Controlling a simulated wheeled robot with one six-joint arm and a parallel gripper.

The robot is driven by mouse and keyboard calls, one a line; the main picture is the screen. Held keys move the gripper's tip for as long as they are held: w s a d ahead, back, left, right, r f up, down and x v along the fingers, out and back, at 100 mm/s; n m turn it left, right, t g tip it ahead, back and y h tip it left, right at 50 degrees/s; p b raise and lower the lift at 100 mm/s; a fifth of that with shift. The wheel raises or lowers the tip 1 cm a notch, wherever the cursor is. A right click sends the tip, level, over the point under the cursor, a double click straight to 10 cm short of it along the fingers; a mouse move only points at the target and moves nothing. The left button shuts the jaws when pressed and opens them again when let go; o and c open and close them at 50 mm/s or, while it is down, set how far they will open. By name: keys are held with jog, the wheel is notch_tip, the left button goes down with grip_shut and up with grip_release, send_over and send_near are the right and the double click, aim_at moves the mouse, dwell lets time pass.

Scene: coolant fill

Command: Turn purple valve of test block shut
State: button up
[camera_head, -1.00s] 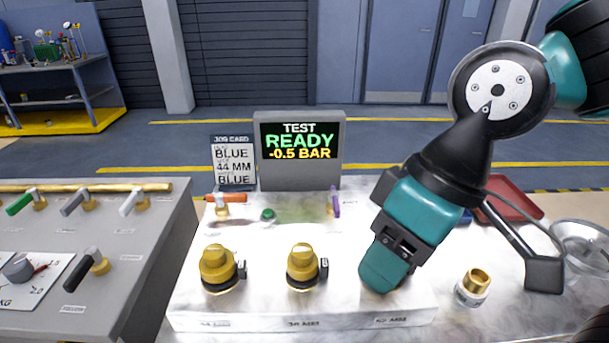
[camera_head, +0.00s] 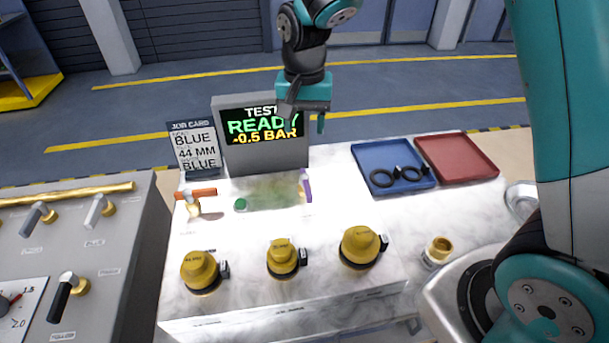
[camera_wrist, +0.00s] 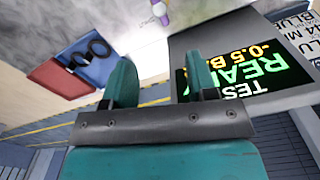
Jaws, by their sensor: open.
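The purple valve (camera_head: 306,187) stands at the back right of the white test block (camera_head: 230,270). Its handle looks upright or pointing away from me in the head view. It also shows at the top edge of the wrist view (camera_wrist: 161,14), partly cut off. My gripper (camera_head: 305,116) hangs above and behind the purple valve, in front of the display's upper right corner. Its two teal fingers are apart with nothing between them, as the wrist view shows too (camera_wrist: 158,78). The gripper is apart from the valve.
The test display (camera_head: 265,160) reads READY, -0.5 BAR, beside a job card (camera_head: 195,160). Yellow caps (camera_head: 283,258) line the front. Blue (camera_head: 372,157) and red (camera_head: 460,160) trays lie right.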

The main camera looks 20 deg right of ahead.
aim_at(304, 175)
notch_tip(304, 175, down, 17)
jog(key=p, duration=0.2)
jog(key=shift+s+r+p, duration=0.1)
jog(key=shift+r+p, duration=0.1)
jog(key=shift+p, duration=0.2)
jog(key=c, duration=0.9)
